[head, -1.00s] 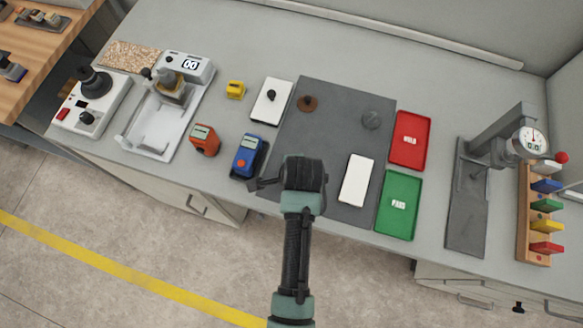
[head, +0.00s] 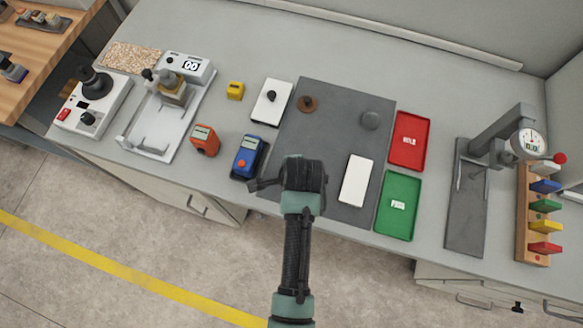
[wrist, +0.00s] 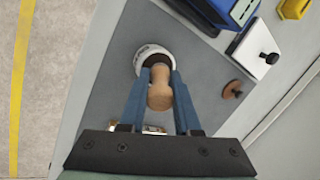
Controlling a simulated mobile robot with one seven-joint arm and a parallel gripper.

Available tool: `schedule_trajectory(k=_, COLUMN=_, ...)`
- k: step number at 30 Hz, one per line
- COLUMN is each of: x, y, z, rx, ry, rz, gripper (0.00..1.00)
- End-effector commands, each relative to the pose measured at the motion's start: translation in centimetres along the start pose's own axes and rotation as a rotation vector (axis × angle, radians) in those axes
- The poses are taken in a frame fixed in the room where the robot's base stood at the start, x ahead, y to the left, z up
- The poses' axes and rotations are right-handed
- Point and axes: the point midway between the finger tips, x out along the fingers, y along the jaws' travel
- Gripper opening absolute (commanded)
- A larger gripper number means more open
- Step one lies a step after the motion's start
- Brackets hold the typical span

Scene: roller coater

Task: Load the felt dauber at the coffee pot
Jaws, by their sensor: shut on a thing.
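My gripper (wrist: 156,92) is shut on the wooden handle of the felt dauber (wrist: 160,92) in the wrist view. Beyond the handle is a round white pot (wrist: 141,64) with small dark lettering on its side, too small to read; it appears to be the coffee pot. The dauber's lower end is over or inside the pot's dark mouth; how deep I cannot tell. In the head view my gripper (head: 268,184) is over the front of the grey mat (head: 325,135), and my arm hides the dauber and pot. A brown knobbed disc (head: 307,104), perhaps a lid, lies on the mat.
A blue device (head: 247,157) stands close left of my gripper. A white plate (head: 356,180), a green tray (head: 398,205) and a red tray (head: 409,140) lie to the right. A gauge stand (head: 468,200) is further right. The mat's middle is mostly clear.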

Motion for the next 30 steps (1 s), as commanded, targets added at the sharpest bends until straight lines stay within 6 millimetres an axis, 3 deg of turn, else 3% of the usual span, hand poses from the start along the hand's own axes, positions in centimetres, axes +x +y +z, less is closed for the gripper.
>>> schedule_trajectory(k=14, x=0.0, y=0.2, z=0.0, rx=0.001, ry=-0.001, rz=0.006, gripper=0.00)
schedule_trajectory(k=30, x=-3.8, y=-1.3, z=0.1, rx=0.000, ry=-0.001, rz=0.003, gripper=0.00)
